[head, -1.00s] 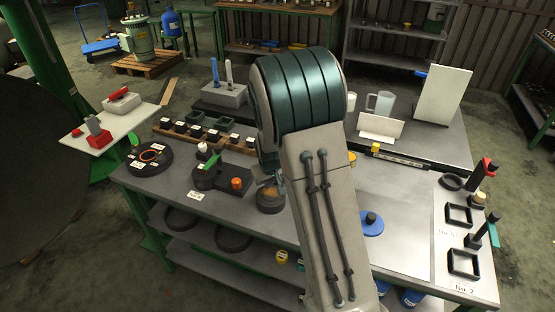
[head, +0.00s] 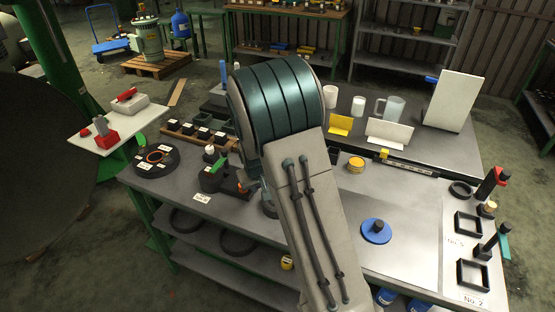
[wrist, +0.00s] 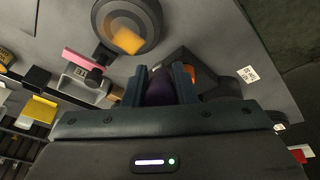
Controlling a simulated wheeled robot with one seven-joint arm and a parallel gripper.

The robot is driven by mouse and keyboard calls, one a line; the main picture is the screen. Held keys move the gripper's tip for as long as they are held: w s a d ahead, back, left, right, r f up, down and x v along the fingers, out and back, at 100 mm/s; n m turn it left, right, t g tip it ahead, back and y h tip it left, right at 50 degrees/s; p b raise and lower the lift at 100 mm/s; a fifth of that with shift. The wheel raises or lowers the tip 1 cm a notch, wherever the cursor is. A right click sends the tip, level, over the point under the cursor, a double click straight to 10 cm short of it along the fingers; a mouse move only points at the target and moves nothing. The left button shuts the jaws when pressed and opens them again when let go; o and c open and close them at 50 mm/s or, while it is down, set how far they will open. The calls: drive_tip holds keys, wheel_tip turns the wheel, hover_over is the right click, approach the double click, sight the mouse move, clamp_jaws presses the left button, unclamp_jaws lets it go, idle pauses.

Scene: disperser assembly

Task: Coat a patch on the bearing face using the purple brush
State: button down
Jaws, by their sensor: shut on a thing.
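In the wrist view my gripper (wrist: 167,85) is shut on a dark purple piece (wrist: 158,88), which fits the purple brush. Its tip is hidden between the fingers, so I cannot tell whether it touches anything. Beyond the fingertips is a round grey part (wrist: 105,25) with a dark rim and an orange-yellow patch (wrist: 126,41) on its face. I cannot tell for sure whether this is the bearing face. In the head view my arm hides the gripper and the brush. A part of a round grey piece (head: 268,206) shows just left of the arm.
A black fixture (head: 218,180) with an orange knob stands close to the gripper. A pink bar (wrist: 82,60) and a yellow block (wrist: 38,110) show in the wrist view. A blue disc (head: 376,231) lies right of my arm, with bare tabletop around it.

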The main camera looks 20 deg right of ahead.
drive_tip(key=shift+w+a+f, duration=0.15)
drive_tip(key=shift+w+a, duration=0.05)
drive_tip(key=shift+a, duration=0.15)
drive_tip(key=shift+w+a+r+p, duration=0.15)
drive_tip(key=shift+w+r+p, duration=0.05)
drive_tip(key=shift+r+p, duration=0.1)
drive_tip(key=r+p, duration=0.1)
drive_tip(key=r, duration=0.5)
drive_tip(key=shift+s, duration=0.2)
drive_tip(key=shift+w+r+p, duration=0.1)
drive_tip(key=shift+r+p, duration=1.2)
drive_tip(key=shift+r, duration=0.6)
